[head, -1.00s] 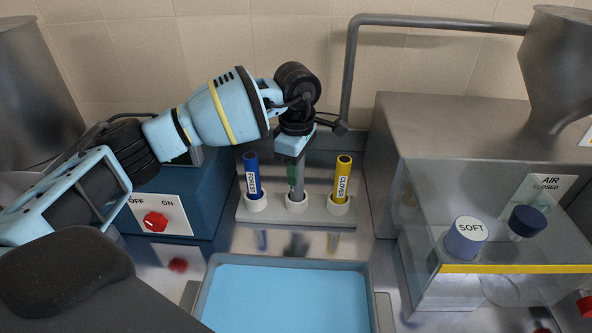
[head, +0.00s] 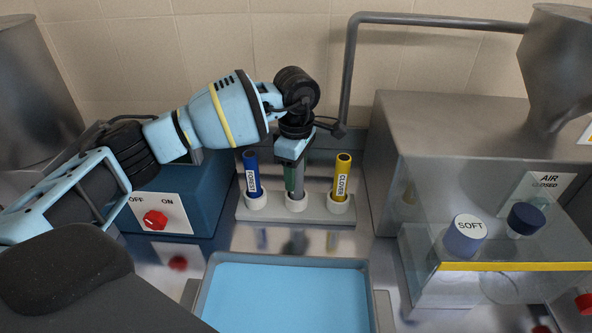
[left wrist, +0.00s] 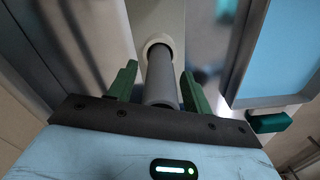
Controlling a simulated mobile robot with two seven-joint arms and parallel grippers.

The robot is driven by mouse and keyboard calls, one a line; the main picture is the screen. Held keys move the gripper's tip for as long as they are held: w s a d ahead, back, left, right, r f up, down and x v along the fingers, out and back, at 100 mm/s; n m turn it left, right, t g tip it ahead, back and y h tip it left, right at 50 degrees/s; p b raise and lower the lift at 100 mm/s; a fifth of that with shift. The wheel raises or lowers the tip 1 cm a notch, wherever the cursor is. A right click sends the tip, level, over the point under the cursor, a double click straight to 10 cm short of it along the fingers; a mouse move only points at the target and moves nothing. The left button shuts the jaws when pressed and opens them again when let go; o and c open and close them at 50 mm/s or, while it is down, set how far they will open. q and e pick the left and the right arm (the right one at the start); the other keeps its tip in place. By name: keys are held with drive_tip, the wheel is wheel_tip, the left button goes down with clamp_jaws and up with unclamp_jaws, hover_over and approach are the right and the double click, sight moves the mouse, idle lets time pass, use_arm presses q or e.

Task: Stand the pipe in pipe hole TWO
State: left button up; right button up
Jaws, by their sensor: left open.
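A grey pipe (head: 299,182) stands upright in the white collar of the middle hole of the rack (head: 243,216). A blue pipe (head: 252,176) marked FOREST stands in the left hole and a yellow pipe (head: 342,178) marked CLOVER in the right hole. My left gripper (head: 293,189) points down over the middle hole. In the left wrist view its green fingers (left wrist: 160,88) are apart, one on each side of the grey pipe (left wrist: 161,82), with gaps visible. The pipe's foot is hidden inside the collar. No hole number is readable. My right gripper is out of view.
A blue tray (head: 290,259) lies in front of the rack. A blue box with a red OFF/ON knob (head: 155,220) stands at left.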

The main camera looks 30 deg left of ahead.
use_arm(q)
wheel_tip(320, 180, up, 12)
drive_tip(key=shift+r, duration=0.15)
idle(0.3)
idle(0.5)
